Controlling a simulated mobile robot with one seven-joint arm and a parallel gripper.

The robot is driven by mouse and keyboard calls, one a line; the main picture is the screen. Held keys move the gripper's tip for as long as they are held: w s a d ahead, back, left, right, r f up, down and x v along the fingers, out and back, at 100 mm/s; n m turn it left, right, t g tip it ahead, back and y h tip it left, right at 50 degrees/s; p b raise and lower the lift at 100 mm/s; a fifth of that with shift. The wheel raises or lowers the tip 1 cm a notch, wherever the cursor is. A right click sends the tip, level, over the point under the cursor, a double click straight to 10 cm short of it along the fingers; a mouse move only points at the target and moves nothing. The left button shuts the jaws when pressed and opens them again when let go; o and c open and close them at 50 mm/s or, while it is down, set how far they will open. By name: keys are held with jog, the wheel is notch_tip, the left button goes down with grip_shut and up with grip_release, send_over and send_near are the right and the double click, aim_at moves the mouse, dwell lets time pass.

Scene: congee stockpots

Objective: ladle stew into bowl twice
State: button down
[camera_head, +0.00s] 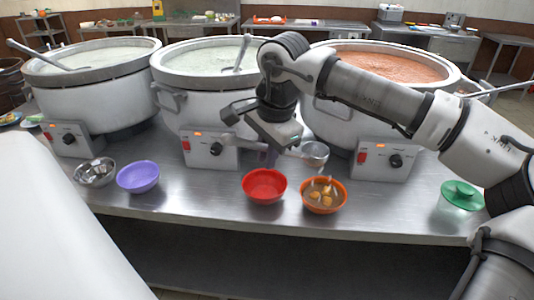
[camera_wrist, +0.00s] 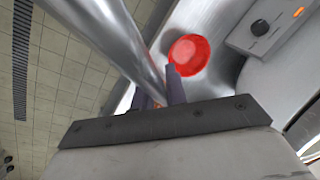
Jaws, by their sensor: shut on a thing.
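My gripper (camera_head: 268,152) is shut on the handle of a metal ladle, in front of the middle and right pots. The ladle's cup (camera_head: 315,153) hangs above and behind an orange bowl (camera_head: 309,204); whether it holds anything is unclear. The orange bowl holds brown stew with light chunks, some showing at or just above its surface. The right pot (camera_head: 340,115) is filled with orange-red stew (camera_head: 385,66). In the wrist view the shiny ladle handle (camera_wrist: 120,45) runs from the upper left to my dark fingers (camera_wrist: 165,92); the ladle's cup is hidden there.
A red bowl (camera_head: 265,186), also in the wrist view (camera_wrist: 189,55), looks empty. A purple bowl (camera_head: 138,177), metal bowls (camera_head: 95,173) and a green-lidded container (camera_head: 461,196) stand along the counter's front. The left pot (camera_head: 85,95) and middle pot (camera_head: 205,100) hold pale congee.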

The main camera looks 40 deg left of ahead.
dwell(0.3)
jog(key=shift+p, duration=0.3)
notch_tip(320, 180, up, 5)
jog(key=p, duration=0.3)
jog(key=shift+r+p, duration=0.1)
jog(key=shift+p, duration=0.2)
